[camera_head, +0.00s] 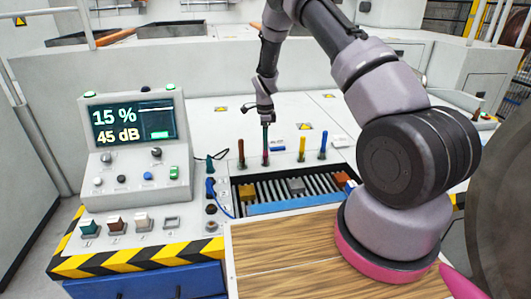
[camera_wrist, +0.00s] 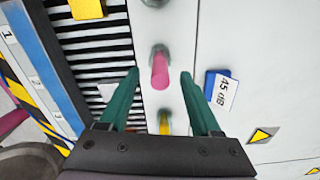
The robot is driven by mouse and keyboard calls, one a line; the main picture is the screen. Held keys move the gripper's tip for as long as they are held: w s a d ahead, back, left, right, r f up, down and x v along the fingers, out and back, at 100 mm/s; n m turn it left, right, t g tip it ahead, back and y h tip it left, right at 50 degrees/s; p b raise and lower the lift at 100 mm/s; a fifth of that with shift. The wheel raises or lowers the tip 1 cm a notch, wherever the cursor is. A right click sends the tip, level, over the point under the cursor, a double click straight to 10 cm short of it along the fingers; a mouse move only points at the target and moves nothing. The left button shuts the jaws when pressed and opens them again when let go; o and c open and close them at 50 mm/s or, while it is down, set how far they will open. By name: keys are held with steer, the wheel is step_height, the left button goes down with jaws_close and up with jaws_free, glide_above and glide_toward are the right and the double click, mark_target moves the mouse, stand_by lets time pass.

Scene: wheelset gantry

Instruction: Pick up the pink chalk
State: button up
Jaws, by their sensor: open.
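The pink chalk (camera_wrist: 160,72) stands upright in a holder on the pale panel and shows between my two green fingers in the wrist view. In the head view the chalk (camera_head: 265,158) is small and partly hidden below the fingers. My gripper (camera_wrist: 159,84) is open, with one finger on each side of the chalk and a visible gap on both sides. In the head view my gripper (camera_head: 265,130) points down over the chalk. I cannot tell how far down the fingers reach.
A red-brown stick (camera_head: 241,153) stands left of the chalk; a yellow stick (camera_head: 302,149) and a blue stick (camera_head: 322,146) stand right. A slatted tray (camera_head: 270,208) with blocks lies in front. A control console (camera_head: 135,150) stands left.

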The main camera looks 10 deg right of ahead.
mark_target(265, 152)
step_height(265, 152, down, 4)
steer(key=shift+r, duration=0.2)
jaws_close()
steer(key=shift+r, duration=0.1)
